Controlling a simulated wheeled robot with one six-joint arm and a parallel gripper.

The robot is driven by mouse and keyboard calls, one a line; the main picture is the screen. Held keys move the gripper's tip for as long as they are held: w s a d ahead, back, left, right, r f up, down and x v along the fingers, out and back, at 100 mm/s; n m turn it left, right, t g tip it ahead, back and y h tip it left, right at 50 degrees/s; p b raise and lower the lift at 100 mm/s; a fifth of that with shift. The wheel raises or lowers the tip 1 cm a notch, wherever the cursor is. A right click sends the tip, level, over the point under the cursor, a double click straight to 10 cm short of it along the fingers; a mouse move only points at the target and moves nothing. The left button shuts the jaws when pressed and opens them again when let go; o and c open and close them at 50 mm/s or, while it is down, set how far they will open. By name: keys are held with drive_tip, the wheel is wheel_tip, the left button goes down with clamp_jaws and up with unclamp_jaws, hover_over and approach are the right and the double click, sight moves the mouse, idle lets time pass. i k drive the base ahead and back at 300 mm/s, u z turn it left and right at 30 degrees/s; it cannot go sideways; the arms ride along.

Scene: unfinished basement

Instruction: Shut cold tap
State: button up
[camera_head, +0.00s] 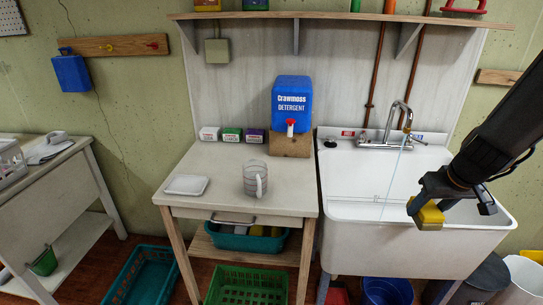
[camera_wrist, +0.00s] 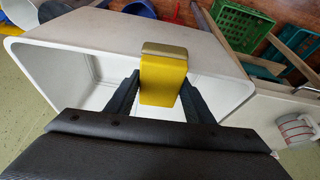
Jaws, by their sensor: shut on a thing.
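The chrome tap (camera_head: 396,125) stands at the back of the white utility sink (camera_head: 350,203), with a tall curved spout. A red label (camera_head: 348,133) is on its left side. A lever handle (camera_head: 416,139) shows at its right, by a small bluish mark. A thin pale line, like a stream of water, runs from the spout into the basin. My gripper (camera_head: 428,212) is over the sink's front right part, apart from the tap. It is shut on a yellow sponge (camera_head: 429,216) with a greyish layer; the sponge also shows in the wrist view (camera_wrist: 163,82).
A table (camera_head: 220,205) left of the sink holds a clear mug (camera_head: 255,178), a white dish (camera_head: 187,185), small boxes and a blue detergent jug (camera_head: 292,100) on a wooden block. A shelf (camera_head: 330,16) runs above. Buckets stand on the floor below.

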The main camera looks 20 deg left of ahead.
sight(410, 137)
drive_tip(key=z, duration=0.75)
drive_tip(key=k, duration=0.35)
drive_tip(key=u, duration=1.6)
drive_tip(key=i, duration=1)
drive_tip(key=z, duration=0.05)
